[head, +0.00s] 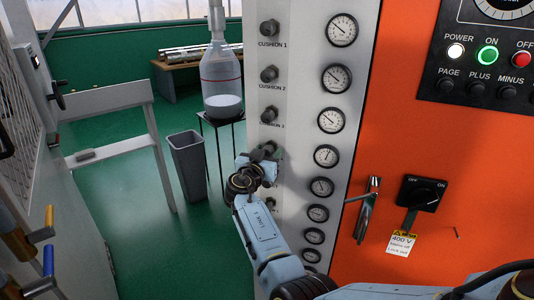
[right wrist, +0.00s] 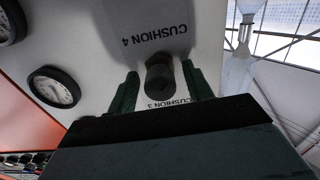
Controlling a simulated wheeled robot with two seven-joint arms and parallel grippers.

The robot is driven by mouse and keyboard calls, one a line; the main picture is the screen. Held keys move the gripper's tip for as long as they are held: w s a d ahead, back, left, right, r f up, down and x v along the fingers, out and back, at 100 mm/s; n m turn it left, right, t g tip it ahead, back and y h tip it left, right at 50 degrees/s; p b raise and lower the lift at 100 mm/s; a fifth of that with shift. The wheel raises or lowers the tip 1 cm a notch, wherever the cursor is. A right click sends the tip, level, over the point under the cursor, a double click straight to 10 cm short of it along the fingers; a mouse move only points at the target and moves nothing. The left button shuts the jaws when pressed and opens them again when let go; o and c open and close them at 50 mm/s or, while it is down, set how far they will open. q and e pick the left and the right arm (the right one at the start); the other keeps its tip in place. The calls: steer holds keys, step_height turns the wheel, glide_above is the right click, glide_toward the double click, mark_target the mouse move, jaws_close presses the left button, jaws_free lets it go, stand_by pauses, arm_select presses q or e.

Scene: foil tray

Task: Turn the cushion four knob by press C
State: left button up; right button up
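The cushion four knob (right wrist: 160,75) is a dark round knob on the pale panel, with the upside-down CUSHION 4 label above it in the right wrist view. My right gripper (right wrist: 160,88) is open, with one dark finger on each side of this knob. The right finger looks very close to the knob and a gap shows at the left finger; contact cannot be told. In the head view my right gripper (head: 268,158) is at the panel below the CUSHION 3 label and largely hides the knob. My left gripper is not in view.
Knobs for cushion 1 (head: 269,28), cushion 2 (head: 269,73) and cushion 3 (head: 269,114) stand above in the same column. A column of gauges (head: 330,120) runs beside them. An orange cabinet (head: 450,160) is at the right. A grey bin (head: 190,165) stands left on the green floor.

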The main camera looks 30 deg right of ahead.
steer(key=c, duration=0.9)
steer(key=shift+n, duration=0.3)
